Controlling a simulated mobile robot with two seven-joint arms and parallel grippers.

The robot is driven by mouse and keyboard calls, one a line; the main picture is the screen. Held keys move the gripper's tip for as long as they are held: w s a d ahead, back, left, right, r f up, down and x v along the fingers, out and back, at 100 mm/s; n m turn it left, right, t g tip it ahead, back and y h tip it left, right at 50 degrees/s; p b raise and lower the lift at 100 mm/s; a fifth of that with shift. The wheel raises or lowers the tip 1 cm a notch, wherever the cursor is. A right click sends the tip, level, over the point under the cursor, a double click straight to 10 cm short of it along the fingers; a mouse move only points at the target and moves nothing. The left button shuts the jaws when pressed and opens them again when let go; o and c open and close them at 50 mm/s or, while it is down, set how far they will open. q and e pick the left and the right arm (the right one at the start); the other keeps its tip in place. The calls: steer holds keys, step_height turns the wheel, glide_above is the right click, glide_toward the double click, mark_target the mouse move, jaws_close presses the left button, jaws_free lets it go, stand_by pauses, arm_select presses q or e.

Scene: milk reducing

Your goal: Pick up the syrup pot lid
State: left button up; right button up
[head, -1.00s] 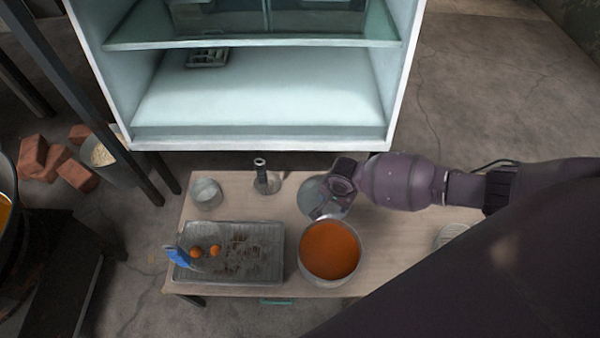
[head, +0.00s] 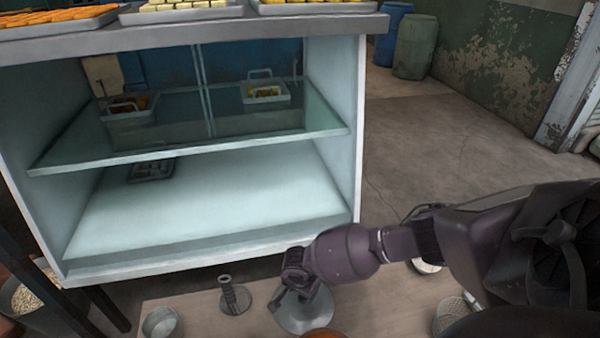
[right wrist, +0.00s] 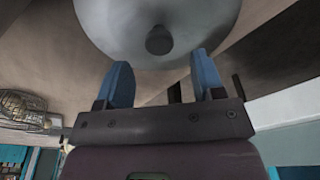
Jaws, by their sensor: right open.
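The syrup pot lid (head: 303,316) is a round grey metal disc lying on the low table. In the right wrist view the lid (right wrist: 110,25) fills the top, with its round dark knob (right wrist: 159,40) facing the gripper. My right gripper (head: 290,298) is over the lid in the head view. In the right wrist view the gripper (right wrist: 163,65) is open, its two blue fingers apart on either side of the knob's line, with nothing between them. The syrup pot (head: 325,334) shows only as an orange sliver at the bottom edge. My left gripper is not in view.
A metal cup (head: 161,324) and a dark upright cylindrical item (head: 234,296) stand left of the lid on the table (head: 200,306). A white shelved counter (head: 205,247) rises just behind the table. Open floor (head: 410,140) lies to its right.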

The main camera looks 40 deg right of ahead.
mark_target(304, 298)
steer(key=f+b, duration=0.2)
steer(key=f, duration=0.2)
steer(key=shift+s, duration=0.2)
steer(key=shift+w+d+f+b, duration=0.15)
steer(key=shift+f+b, duration=0.15)
steer(key=shift+f, duration=0.15)
steer(key=shift+w, duration=0.1)
steer(key=shift+r, duration=0.1)
steer(key=c, duration=1.1)
